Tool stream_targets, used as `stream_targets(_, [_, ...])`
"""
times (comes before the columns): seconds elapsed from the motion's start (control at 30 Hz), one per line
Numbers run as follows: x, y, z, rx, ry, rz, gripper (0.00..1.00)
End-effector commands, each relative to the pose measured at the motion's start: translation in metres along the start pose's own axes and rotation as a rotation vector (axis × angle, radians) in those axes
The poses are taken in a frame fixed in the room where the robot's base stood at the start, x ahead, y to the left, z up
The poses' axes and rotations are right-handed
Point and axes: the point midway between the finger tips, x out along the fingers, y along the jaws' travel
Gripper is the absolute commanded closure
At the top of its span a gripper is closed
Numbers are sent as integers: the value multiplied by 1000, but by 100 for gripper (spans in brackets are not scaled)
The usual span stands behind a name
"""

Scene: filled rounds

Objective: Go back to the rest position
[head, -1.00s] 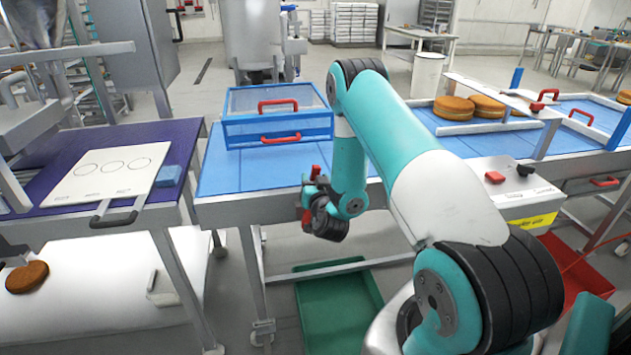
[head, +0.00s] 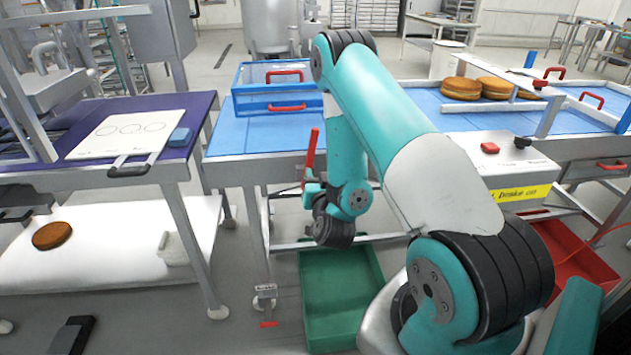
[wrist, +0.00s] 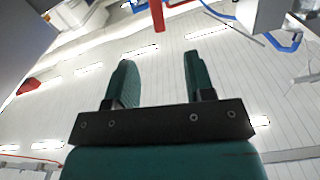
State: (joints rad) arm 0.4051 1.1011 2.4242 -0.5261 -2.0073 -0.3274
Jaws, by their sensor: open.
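My gripper shows in the wrist view (wrist: 158,85) with its two green fingers apart and nothing between them. In that view it faces the white ceiling and its lights. In the head view my teal arm is folded, with its wrist hanging in front of the blue-topped table's near edge, above the green bin. The gripper's fingertips cannot be made out clearly there.
The blue-topped table (head: 240,135) bears a blue clear-sided box (head: 270,98). A green bin (head: 340,285) and a red bin (head: 575,265) sit low. Round cakes (head: 461,88) lie at the right. A purple table (head: 75,178) with a white board (head: 120,135) stands left.

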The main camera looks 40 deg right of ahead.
Motion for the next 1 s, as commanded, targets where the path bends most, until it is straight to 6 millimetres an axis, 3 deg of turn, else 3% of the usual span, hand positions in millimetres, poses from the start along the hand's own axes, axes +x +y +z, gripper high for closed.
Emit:
stream_targets(0.47, [1, 7, -2, 0, 1, 11, 51])
stream_targets(0.67, [3, -4, -4, 9, -17, -18, 51])
stream_targets(0.77, [7, -33, -10, 32, -83, -107, 51])
stream_targets(0.87, [4, -83, -20, 56, -206, -256, 51])
stream_targets(1.0, [-26, -156, -38, 55, -421, -494, 51])
